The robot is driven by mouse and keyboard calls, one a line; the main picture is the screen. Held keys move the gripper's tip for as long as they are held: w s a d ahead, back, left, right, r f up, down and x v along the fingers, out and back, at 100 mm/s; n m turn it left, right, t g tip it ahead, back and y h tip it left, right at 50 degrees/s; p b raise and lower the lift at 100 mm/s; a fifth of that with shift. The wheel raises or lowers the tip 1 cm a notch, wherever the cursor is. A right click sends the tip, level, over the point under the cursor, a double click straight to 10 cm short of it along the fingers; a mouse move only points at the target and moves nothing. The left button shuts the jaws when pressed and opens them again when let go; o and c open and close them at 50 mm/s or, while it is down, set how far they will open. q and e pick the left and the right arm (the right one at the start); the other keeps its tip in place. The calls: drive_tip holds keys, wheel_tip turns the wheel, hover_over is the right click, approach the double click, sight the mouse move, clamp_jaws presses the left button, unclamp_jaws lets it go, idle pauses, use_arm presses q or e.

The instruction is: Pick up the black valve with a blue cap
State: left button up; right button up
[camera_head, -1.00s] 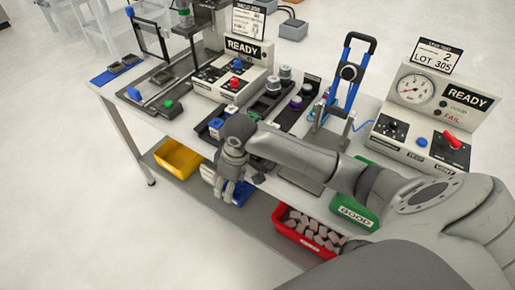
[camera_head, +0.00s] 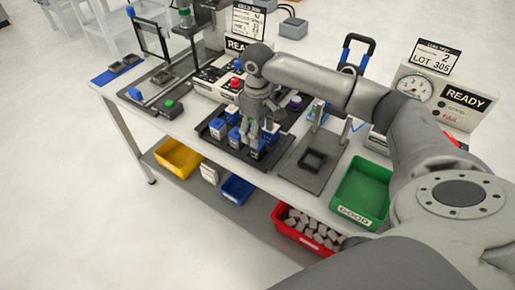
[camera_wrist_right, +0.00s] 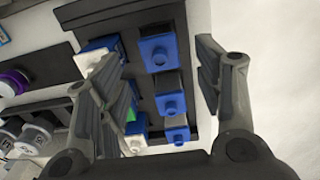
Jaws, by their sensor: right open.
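Several valves with blue caps stand in a dark tray (camera_head: 205,135) on the table. In the right wrist view one column has dark bodies, with a black valve with a blue cap (camera_wrist_right: 158,52) at the top and further ones (camera_wrist_right: 170,103) below it. The other column has white-bodied valves (camera_wrist_right: 97,62), partly hidden by a finger. My right gripper (camera_head: 258,140) points down over the tray and hides some valves in the head view. In the right wrist view the gripper (camera_wrist_right: 158,75) is open, its fingers apart on either side of the valves. My left gripper is not in view.
A gauge station (camera_head: 436,95) stands at the right. A flat plate (camera_head: 308,180) with a square fixture lies right of the tray.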

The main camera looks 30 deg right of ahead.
sight(257, 150)
drive_tip(key=shift+w+f+p, duration=0.1)
drive_tip(key=shift+f+p, duration=0.7)
drive_tip(key=shift+f, duration=2.25)
drive_tip(key=c, duration=1.1)
